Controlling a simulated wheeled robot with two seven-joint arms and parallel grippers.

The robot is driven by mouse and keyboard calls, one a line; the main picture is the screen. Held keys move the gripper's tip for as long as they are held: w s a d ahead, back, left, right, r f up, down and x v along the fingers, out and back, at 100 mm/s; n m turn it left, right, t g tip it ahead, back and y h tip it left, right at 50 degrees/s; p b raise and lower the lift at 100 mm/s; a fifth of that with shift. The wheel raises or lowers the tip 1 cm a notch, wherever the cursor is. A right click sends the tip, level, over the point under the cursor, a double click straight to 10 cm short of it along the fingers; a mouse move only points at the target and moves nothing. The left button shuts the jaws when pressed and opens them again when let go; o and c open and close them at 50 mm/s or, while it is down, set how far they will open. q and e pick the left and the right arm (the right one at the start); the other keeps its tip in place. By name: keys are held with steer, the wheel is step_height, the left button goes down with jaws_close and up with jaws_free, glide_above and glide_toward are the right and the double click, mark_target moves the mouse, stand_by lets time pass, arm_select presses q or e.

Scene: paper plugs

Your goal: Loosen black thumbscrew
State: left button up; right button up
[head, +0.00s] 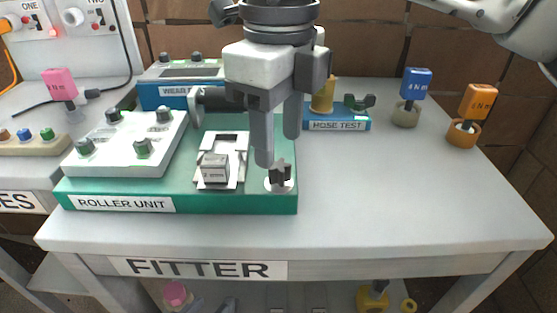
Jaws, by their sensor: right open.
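The black thumbscrew (281,172) stands upright on a pale round disc at the front right corner of the green roller unit base (240,204). My right gripper (277,145) points down from above, open and empty. Its nearer finger ends just behind and left of the thumbscrew's head; I cannot tell if they touch. The other finger is further back and right.
A small grey block (214,168) sits on a white plate left of the thumbscrew. A grey knob box (128,145) stands further left. Behind are a blue tester (180,92) and a hose test unit (337,124). Blue (416,83) and orange (478,100) drivers stand right. The table's front right is clear.

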mark_target(279, 165)
steer(key=shift+f+b, duration=1.65)
steer(key=shift+f, duration=0.4)
steer(key=c, duration=0.9)
